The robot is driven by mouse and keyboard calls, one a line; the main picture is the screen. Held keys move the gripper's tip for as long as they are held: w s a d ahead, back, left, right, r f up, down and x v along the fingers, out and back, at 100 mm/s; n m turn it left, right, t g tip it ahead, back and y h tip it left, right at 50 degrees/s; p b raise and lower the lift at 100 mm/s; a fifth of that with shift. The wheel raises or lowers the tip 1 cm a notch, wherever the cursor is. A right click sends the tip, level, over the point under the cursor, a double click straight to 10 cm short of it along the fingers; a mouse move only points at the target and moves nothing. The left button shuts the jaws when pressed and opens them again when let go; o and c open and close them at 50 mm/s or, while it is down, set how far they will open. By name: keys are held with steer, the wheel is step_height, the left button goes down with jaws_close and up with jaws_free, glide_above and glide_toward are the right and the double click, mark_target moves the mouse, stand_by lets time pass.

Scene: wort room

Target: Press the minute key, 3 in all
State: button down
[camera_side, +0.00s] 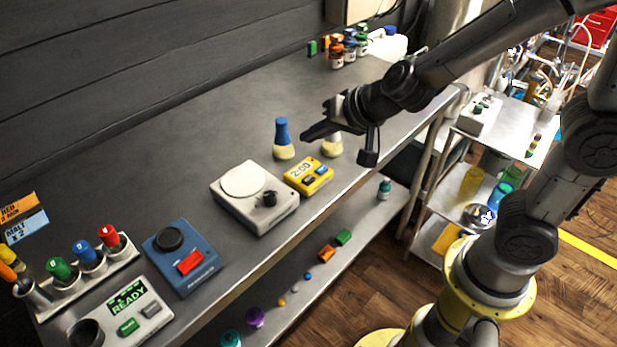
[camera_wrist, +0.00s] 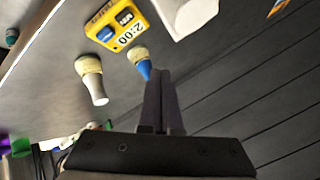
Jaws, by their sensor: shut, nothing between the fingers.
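The yellow timer (camera_side: 308,175) lies on the steel bench with its display reading 2:00. It also shows in the wrist view (camera_wrist: 116,27), with a dark key lettered MIN (camera_wrist: 125,17), a blue key (camera_wrist: 105,34) and an orange-red key (camera_wrist: 103,12). In the side view the keys are too small to read. My gripper (camera_side: 306,137) is shut and empty, held above the bench behind the timer and apart from it. Its closed fingers (camera_wrist: 160,85) show in the wrist view.
A white round-plate device (camera_side: 254,196) stands left of the timer. A blue device with a red key (camera_side: 182,257) is further left. The bench's back middle is clear.

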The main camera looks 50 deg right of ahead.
steer(key=shift+f, duration=4.1)
steer(key=shift+f, duration=0.4)
steer(key=shift+f, duration=0.45)
steer(key=shift+r, duration=0.85)
steer(key=shift+r, duration=0.1)
steer(key=shift+r, duration=2.4)
